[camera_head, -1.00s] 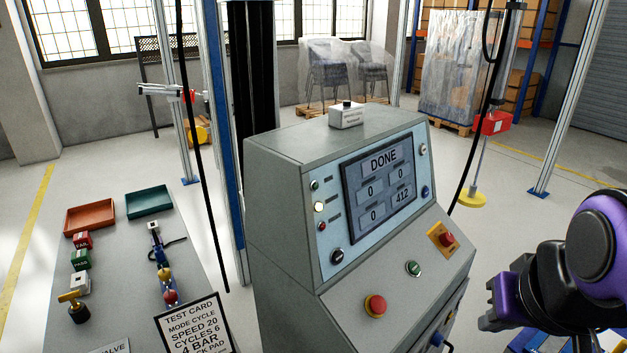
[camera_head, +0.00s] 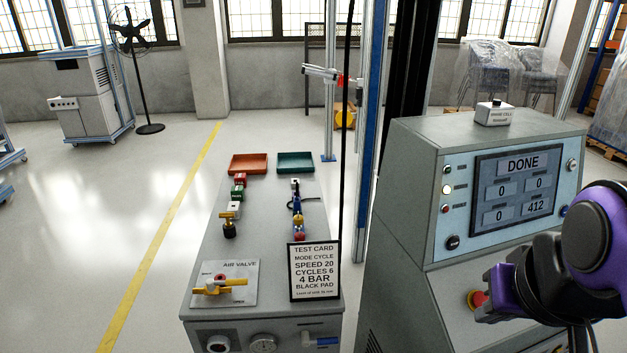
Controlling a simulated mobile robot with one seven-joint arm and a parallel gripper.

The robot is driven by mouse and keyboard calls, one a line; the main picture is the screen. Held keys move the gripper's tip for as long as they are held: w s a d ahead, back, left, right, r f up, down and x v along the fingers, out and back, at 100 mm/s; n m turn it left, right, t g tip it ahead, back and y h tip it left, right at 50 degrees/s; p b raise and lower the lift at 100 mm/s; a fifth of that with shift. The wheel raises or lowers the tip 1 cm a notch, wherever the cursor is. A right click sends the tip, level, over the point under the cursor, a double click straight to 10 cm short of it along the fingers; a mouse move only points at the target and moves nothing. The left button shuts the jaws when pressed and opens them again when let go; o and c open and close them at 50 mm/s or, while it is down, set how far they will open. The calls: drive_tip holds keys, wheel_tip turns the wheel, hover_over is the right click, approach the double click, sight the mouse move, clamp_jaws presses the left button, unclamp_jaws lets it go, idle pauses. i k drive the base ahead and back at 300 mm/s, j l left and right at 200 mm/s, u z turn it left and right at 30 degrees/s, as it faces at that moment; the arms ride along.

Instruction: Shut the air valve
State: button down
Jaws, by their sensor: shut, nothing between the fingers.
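The air valve (camera_head: 212,286) is a yellow handle on a pale plate (camera_head: 240,270) labelled AIR VALVE, on top of the grey bench at the lower left. Its handle lies roughly sideways across the plate, with a red part beside its pivot. The small markings near the handle are too small to read surely. My gripper (camera_head: 480,314), purple and black, is at the lower right in front of the console, well apart from the valve. It is shut and empty.
A test card (camera_head: 314,271) stands right of the valve plate. Red and teal trays (camera_head: 248,163) (camera_head: 295,162) and small coloured parts lie further back on the bench. The console (camera_head: 420,200), reading DONE, stands between bench and gripper. Floor left of the bench is clear.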

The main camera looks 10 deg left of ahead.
sight(229, 282)
drive_tip(key=k+u, duration=0.15)
drive_tip(key=u, duration=1.1)
drive_tip(key=i+l+u, duration=0.3)
drive_tip(key=i+j+z, duration=0.1)
drive_tip(key=j, duration=0.25)
drive_tip(key=i+j+z, duration=0.15)
drive_tip(key=j, duration=0.2)
drive_tip(key=i+j+z, duration=0.1)
drive_tip(key=j, duration=0.5)
drive_tip(key=k, duration=0.3)
drive_tip(key=i+z, duration=0.1)
drive_tip(key=i, duration=0.4)
